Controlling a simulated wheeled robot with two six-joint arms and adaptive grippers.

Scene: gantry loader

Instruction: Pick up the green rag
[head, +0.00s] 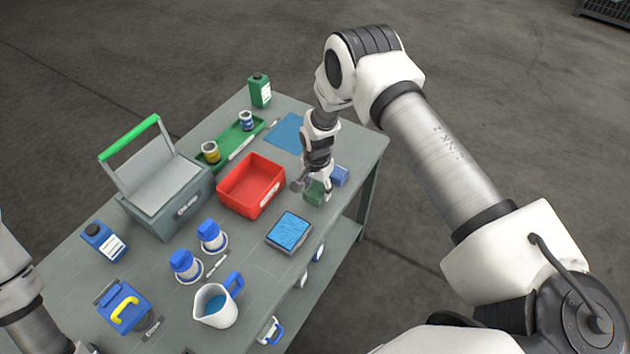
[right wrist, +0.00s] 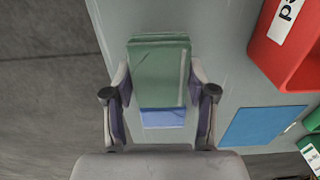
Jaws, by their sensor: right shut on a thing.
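The green rag (right wrist: 160,72) is a folded green block in the right wrist view, lying between the two fingers of my right gripper (right wrist: 160,95). The fingers are shut on its sides. In the head view the green rag (head: 314,193) shows partly, at the right end of the grey table, with my right gripper (head: 314,186) over it and hiding part of it. I cannot tell whether the rag is clear of the table top. A blue folded rag (right wrist: 163,118) lies right beside it; it also shows in the head view (head: 340,176). My left gripper is out of the frame.
A red bin (head: 252,186) stands left of the right gripper. A blue mat (head: 287,132) lies behind it and a blue-topped tray (head: 289,231) in front. Bottles, a jug (head: 216,306) and a grey box with a green handle (head: 165,190) fill the left part.

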